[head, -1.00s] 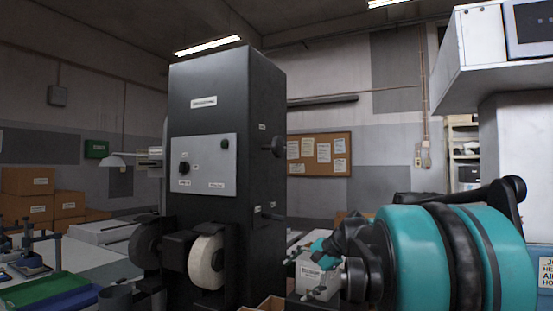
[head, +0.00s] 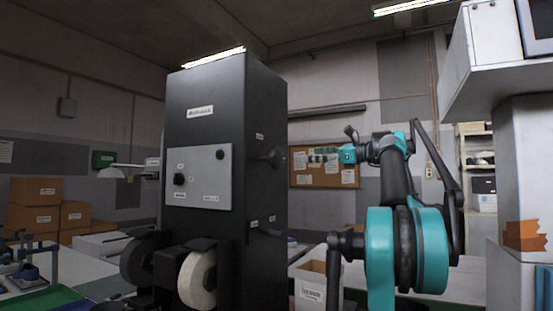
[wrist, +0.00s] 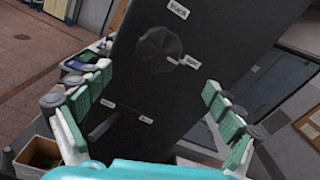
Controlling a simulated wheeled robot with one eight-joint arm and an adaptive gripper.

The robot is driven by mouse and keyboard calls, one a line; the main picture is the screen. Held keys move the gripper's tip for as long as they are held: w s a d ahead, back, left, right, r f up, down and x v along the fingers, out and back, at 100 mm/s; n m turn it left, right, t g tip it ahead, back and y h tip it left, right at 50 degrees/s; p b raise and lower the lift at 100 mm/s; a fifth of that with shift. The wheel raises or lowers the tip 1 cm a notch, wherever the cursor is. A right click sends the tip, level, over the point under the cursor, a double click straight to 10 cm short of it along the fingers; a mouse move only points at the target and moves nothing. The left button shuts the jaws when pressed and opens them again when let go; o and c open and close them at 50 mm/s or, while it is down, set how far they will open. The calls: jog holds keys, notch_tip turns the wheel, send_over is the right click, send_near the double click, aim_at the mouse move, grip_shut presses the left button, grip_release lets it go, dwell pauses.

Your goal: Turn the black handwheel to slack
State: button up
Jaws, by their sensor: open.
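The black handwheel (head: 272,157) sticks out from the right side of the tall black machine (head: 225,120). In the wrist view the handwheel (wrist: 160,48) is round with a lobed rim, seen face-on above the gap between my fingers. A white label above it appears to read "slack" (wrist: 178,9); another label (wrist: 190,61) sits at its lower right, too blurred to read surely. My gripper (wrist: 158,88) is open and empty, its green-padded fingers apart from the wheel. In the head view my gripper (head: 350,146) is right of the handwheel, at about its height.
A black lever (wrist: 103,124) sits below the handwheel on the same panel, with small labels above it. White-and-black rollers (head: 197,279) project at the machine's front. A white labelled bin (head: 312,285) stands beside the machine. Open air separates my gripper from the panel.

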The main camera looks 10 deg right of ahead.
aim_at(280, 157)
jog(key=x, duration=1.4)
jog(key=shift+w+a+f, duration=0.1)
jog(key=c, duration=1.2)
